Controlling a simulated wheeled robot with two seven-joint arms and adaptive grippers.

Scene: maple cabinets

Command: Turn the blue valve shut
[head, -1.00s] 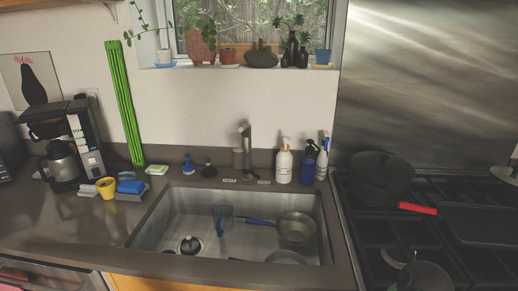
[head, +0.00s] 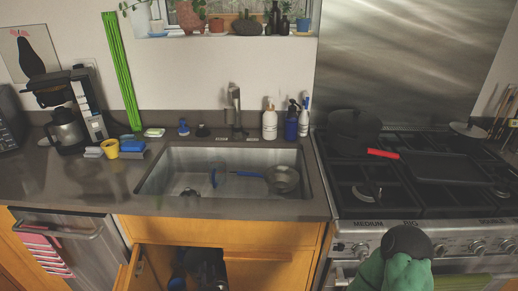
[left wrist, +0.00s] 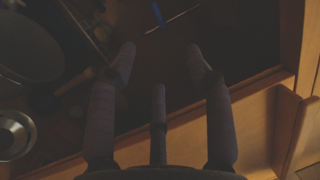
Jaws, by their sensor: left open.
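In the left wrist view a small blue piece (left wrist: 157,13), which may be the blue valve, shows at the top edge beside a thin pale rod. Its shape and turn cannot be made out. My left gripper (left wrist: 160,55) is open and empty, its fingers pointing towards that blue piece with a gap between. In the head view the open, dark cabinet under the sink (head: 150,255) holds dark shapes and a blue patch (head: 178,283), too dim to tell apart.
In the wrist view a dark round pan (left wrist: 25,45) and a silver round thing (left wrist: 12,135) lie left of the fingers. A wooden cabinet edge (left wrist: 255,125) runs at the right. In the head view the sink (head: 235,207) is above the cabinet and the stove (head: 440,205) stands right.

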